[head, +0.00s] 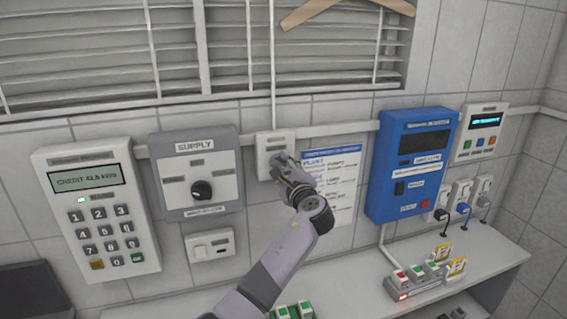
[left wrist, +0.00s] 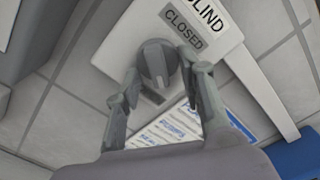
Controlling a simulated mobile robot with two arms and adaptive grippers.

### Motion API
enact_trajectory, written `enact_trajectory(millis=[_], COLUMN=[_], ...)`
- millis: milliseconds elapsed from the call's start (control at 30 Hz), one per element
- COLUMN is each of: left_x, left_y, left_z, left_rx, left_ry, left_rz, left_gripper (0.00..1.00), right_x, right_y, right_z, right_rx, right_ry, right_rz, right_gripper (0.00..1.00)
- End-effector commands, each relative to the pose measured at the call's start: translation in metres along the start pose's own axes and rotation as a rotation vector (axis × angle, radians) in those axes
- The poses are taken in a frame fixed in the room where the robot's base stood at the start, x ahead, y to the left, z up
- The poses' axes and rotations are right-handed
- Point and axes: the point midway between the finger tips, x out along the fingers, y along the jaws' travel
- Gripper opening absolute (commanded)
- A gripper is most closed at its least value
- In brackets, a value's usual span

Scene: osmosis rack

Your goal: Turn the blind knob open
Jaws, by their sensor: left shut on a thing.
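The blind control box (head: 268,144) is a small white unit on the wall below the blinds. In the left wrist view the box (left wrist: 120,50) carries a "BLIND" label and a "CLOSED" plate (left wrist: 183,24). Its dark grey round knob (left wrist: 156,62) has a raised ridge across it. My left gripper (head: 284,163) reaches up to the box. In the left wrist view its fingers (left wrist: 161,76) are shut on the knob, one on each side. In the head view the hand covers the knob. My right gripper is not in view.
A grey SUPPLY box with a black knob (head: 202,190) and a keypad (head: 104,217) are at left. A paper sheet (head: 338,180) and a blue unit (head: 412,165) are at right. The slatted blinds (head: 210,50) hang above. A white counter (head: 455,270) lies below.

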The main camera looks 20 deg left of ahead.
Motion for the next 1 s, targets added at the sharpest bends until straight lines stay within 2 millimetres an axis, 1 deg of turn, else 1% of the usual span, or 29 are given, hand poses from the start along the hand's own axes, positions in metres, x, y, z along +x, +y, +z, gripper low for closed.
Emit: enact_trajectory(millis=[200,400,967,1000], left_x=[-0.0004,-0.0005,-0.0006,-0.0006], left_y=[0.0028,0.0041,0.0057,0.0058], left_z=[-0.0013,-0.0018,-0.0024,-0.0024], left_rx=[0.127,0.193,0.223,0.223], left_ry=[0.003,0.004,0.005,0.005], left_rz=[0.002,0.002,0.004,0.005], left_gripper=[0.08,0.08,0.08,0.38], right_x=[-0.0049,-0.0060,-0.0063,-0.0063], right_y=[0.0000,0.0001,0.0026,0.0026], right_z=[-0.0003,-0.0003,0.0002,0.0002], right_rx=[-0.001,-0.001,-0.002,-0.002], right_ry=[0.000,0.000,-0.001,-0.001], right_rz=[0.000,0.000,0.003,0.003], right_gripper=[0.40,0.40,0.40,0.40])
